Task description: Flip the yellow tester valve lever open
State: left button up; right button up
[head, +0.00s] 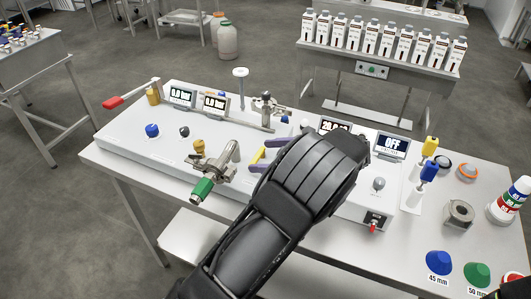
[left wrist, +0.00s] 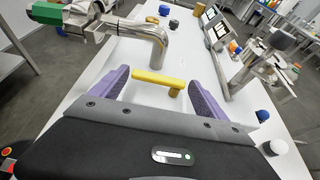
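The yellow tester valve lever (head: 258,155) is on the white console, in front of a bent steel pipe. In the left wrist view the lever (left wrist: 158,79) is a short yellow bar lying crosswise, with a yellow post under its right end. My left gripper (head: 261,153) reaches over the console with its purple fingers apart. In the left wrist view the lever lies between the open fingers of the gripper (left wrist: 155,76), close to both; I cannot tell whether either touches it.
A pipe valve with a green handle (head: 203,188) stands left of the gripper. Gauge displays (head: 181,96) and a red-handled lever (head: 126,96) are further back. Bottles (head: 372,38) line a rear table.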

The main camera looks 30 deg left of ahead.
pick_arm(q)
jog(key=shift+o, duration=1.3)
notch_tip(320, 180, up, 10)
jog(key=shift+p, duration=0.3)
